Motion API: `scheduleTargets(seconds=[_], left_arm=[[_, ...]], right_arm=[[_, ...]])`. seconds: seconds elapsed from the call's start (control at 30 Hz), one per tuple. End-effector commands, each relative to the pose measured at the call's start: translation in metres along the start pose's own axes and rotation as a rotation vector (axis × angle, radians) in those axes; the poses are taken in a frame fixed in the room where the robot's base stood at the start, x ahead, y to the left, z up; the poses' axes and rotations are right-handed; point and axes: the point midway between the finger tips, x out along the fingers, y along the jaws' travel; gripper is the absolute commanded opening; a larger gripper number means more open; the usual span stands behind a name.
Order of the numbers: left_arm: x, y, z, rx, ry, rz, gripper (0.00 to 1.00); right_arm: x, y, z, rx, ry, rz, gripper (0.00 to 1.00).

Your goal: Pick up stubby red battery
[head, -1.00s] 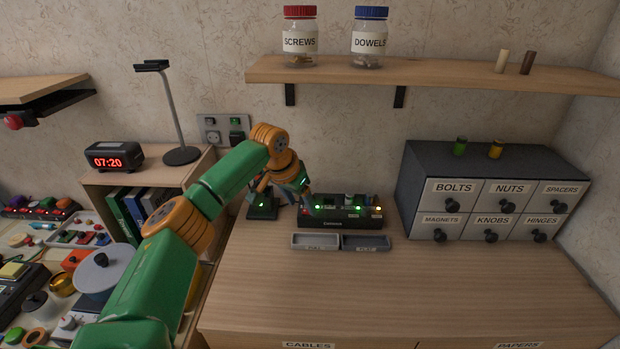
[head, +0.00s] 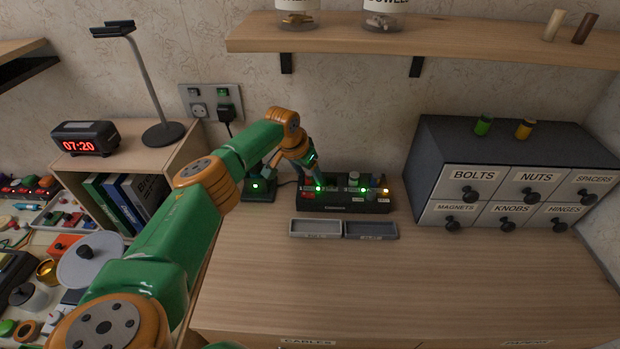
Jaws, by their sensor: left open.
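A black charger (head: 345,206) with green and amber lights stands at the back of the wooden desk. Small cylinders sit in it, among them a pale one (head: 353,179). Small red patches show at its left end and right of its middle, too small to tell for certain as the stubby red battery. My left gripper (head: 314,174) is open, pointing down at the left part of the charger. The arm partly hides this end, and I cannot tell whether the fingers touch anything. My right gripper is not in view.
Two small grey trays (head: 316,228) lie in front of the charger. A black stand with a green light (head: 257,190) is left of it. The front desk is clear.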

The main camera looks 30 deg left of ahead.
Motion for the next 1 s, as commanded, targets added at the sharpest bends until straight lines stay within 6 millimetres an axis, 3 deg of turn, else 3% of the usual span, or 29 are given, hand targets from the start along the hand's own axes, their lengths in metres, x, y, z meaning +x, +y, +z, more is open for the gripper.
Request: scheduleTargets(seconds=[0.1, 0.33, 0.77, 0.9, 1.0], left_arm=[[0.0, 0.0, 0.0, 0.0, 0.0, 0.0, 0.64], [0.0, 0.0, 0.0, 0.0, 0.0, 0.001, 0.02], [-0.006, 0.0, -0.003, 0.0, 0.002, 0.002, 0.0], [-0.028, 0.0, -0.013, -0.001, 0.008, 0.002, 0.0], [-0.048, 0.007, -0.007, 0.005, 0.003, 0.002, 0.0]], right_arm=[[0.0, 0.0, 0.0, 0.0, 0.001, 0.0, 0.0], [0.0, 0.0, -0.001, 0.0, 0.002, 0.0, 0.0], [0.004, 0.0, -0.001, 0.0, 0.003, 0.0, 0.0], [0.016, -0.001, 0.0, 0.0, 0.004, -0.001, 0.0], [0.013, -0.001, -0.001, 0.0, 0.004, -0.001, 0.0]])
